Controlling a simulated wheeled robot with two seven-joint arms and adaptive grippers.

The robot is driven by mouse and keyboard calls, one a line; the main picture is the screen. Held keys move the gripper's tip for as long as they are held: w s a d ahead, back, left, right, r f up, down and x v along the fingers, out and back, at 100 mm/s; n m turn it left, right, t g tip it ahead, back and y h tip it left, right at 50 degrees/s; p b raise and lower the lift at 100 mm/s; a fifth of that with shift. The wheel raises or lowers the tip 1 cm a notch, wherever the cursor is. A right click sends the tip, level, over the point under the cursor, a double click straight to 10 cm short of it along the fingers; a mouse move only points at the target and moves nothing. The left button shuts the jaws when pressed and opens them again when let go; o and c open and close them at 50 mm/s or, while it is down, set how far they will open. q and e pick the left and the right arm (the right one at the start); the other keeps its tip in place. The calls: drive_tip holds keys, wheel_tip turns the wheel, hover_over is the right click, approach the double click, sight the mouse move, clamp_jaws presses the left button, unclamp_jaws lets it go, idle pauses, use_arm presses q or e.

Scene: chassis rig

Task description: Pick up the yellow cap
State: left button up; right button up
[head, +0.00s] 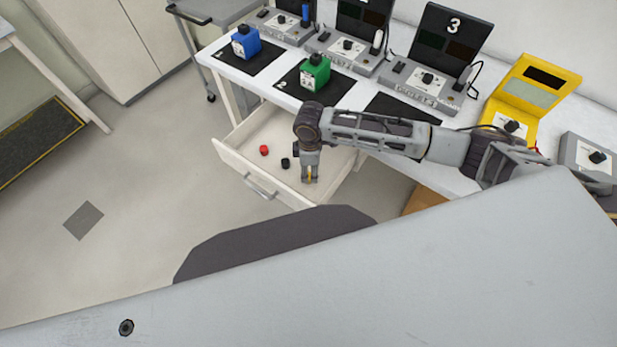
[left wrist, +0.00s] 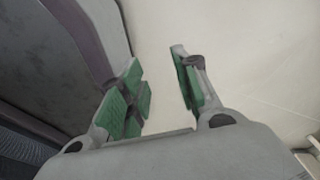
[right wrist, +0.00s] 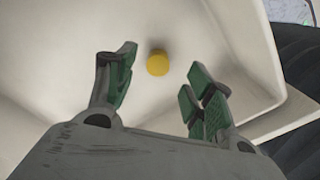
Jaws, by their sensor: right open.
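The yellow cap (right wrist: 157,63) lies on the floor of the open white drawer (right wrist: 60,50), seen in the right wrist view. In the head view only a bit of yellow (head: 309,174) shows by the fingers. My right gripper (right wrist: 160,95) is open and empty, pointing down into the drawer, with the cap ahead of and between its fingers. The right gripper (head: 310,178) also shows in the head view. My left gripper (left wrist: 158,95) is open and empty, away from the drawer over a plain pale surface.
A red cap (head: 264,150) and a black cap (head: 285,162) lie in the drawer left of my right gripper. Blue (head: 246,44) and green (head: 315,72) containers stand on black mats on the table above. Drawer walls surround the right gripper.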

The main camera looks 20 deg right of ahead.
sight(309, 178)
use_arm(q)
drive_tip(key=shift+w+a, duration=0.15)
drive_tip(key=shift+a, duration=0.1)
use_arm(e)
drive_tip(key=shift+f, duration=0.1)
drive_tip(key=shift+f, duration=0.25)
drive_tip(key=f, duration=0.3)
drive_tip(key=shift+w+a+f+b, duration=0.15)
drive_tip(key=shift+a+f+b, duration=0.05)
drive_tip(key=shift+f+b, duration=0.1)
drive_tip(key=shift+f, duration=0.45)
use_arm(q)
drive_tip(key=shift+w+d, duration=0.4)
drive_tip(key=shift+w, duration=0.2)
use_arm(e)
drive_tip(key=c, duration=0.8)
